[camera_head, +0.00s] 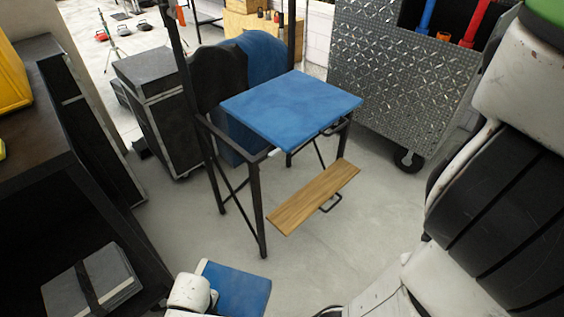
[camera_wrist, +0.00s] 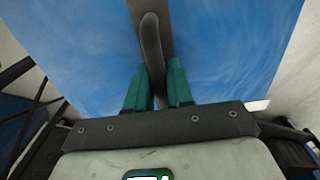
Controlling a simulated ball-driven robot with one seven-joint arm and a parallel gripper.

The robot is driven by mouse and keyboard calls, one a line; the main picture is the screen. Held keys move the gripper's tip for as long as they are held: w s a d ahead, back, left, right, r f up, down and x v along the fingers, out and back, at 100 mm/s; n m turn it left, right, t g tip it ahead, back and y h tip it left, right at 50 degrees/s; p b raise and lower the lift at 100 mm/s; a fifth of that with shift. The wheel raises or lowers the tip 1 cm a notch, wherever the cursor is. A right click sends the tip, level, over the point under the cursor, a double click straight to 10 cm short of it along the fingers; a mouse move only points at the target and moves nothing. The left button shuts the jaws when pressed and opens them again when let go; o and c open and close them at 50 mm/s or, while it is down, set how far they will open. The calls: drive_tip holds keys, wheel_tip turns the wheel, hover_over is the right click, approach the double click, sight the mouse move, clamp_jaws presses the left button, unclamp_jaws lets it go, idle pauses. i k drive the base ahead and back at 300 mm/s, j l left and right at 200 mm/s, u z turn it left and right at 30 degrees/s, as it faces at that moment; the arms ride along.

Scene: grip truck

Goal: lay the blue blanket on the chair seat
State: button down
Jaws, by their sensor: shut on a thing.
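The blue blanket (camera_head: 240,287) is a flat folded slab at the bottom of the head view, beside the white end of my arm. In the wrist view, its blue face (camera_wrist: 230,50) fills most of the picture, with a grey-brown strap and a dark curved handle at its middle. My gripper (camera_wrist: 160,72) has its green fingers shut on that handle.
A wooden footrest (camera_head: 312,198) juts out from the chair's front. A dark shelf unit (camera_head: 90,180) stands at left, holding a grey strapped bundle (camera_head: 93,283). A black case (camera_head: 160,105) stands behind the chair. A metal cart (camera_head: 400,90) stands at right. Bare floor lies before the chair.

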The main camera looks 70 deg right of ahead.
sight(302, 100)
drive_tip(key=k+l+z, duration=0.1)
drive_tip(key=k+l, duration=0.3)
drive_tip(key=l, duration=0.25)
drive_tip(key=k+l+z, duration=0.25)
drive_tip(key=k+l, duration=0.15)
drive_tip(key=l, duration=0.25)
drive_tip(key=k+l, duration=0.2)
drive_tip(key=l, duration=0.15)
drive_tip(key=z, duration=0.05)
